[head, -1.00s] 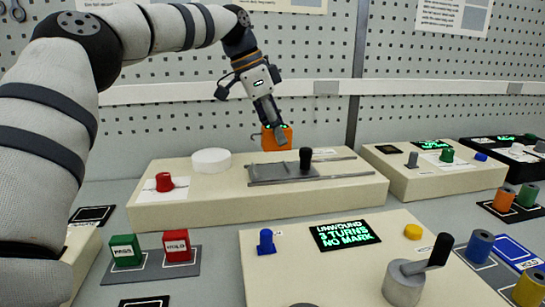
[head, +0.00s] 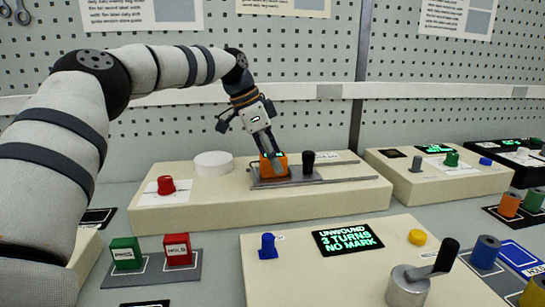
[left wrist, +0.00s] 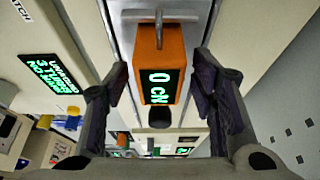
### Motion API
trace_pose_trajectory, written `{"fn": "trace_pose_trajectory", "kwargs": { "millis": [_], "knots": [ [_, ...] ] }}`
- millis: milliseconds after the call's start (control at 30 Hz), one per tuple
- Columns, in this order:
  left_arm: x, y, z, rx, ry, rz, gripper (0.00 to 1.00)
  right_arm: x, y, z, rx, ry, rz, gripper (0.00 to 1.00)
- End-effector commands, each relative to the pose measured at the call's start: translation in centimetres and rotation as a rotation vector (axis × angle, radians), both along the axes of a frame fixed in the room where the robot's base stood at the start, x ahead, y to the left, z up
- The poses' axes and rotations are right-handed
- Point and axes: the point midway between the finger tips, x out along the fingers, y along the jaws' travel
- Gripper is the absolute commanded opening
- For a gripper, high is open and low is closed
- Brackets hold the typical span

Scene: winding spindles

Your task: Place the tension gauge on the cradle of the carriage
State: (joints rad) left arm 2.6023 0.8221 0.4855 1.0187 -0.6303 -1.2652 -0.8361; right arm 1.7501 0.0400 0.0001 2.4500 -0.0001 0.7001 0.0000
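The tension gauge (head: 266,167) is an orange box with a hook; its green display reads 0 CN in the left wrist view (left wrist: 148,45). It sits at the left part of the grey carriage (head: 298,179), beside the carriage's black knob (head: 308,162). The cradle is hidden under it. My left gripper (head: 272,160) is around the gauge from above. In the left wrist view its two fingers (left wrist: 162,85) stand apart on either side, with a visible gap to the gauge. My right gripper is not in view.
A white disc (head: 213,163) and a red knob (head: 166,185) stand left of the carriage on the same cream base. In front are green (head: 126,254) and red (head: 177,250) blocks and a panel reading UNWOUND 3 TURNS NO MARK (head: 347,239). A pegboard wall stands behind.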

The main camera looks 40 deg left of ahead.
Motion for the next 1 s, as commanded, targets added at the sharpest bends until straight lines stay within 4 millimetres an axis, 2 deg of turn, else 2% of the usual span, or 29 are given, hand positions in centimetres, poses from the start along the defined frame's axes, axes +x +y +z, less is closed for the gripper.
{"fn": "trace_pose_trajectory", "kwargs": {
  "millis": [233,333,600,700,833,1000],
  "knots": [
    [0.1,0.0,0.4,0.0,-0.001,0.0,0.51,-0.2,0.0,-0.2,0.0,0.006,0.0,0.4],
    [-0.4,0.4,2.0,0.001,-0.005,0.002,0.51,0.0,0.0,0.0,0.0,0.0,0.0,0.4],
    [-2.4,2.0,8.1,0.002,-0.003,0.002,0.51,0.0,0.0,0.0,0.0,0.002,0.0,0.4],
    [-2.9,2.5,9.8,0.002,-0.001,0.002,0.51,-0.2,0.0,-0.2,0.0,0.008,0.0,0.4],
    [-3.5,2.8,11.0,0.002,0.001,0.0,0.51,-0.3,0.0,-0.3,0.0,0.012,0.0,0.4],
    [-3.6,2.8,11.4,0.0,0.001,-0.001,0.51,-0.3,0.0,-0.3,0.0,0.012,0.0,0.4]
  ]
}}
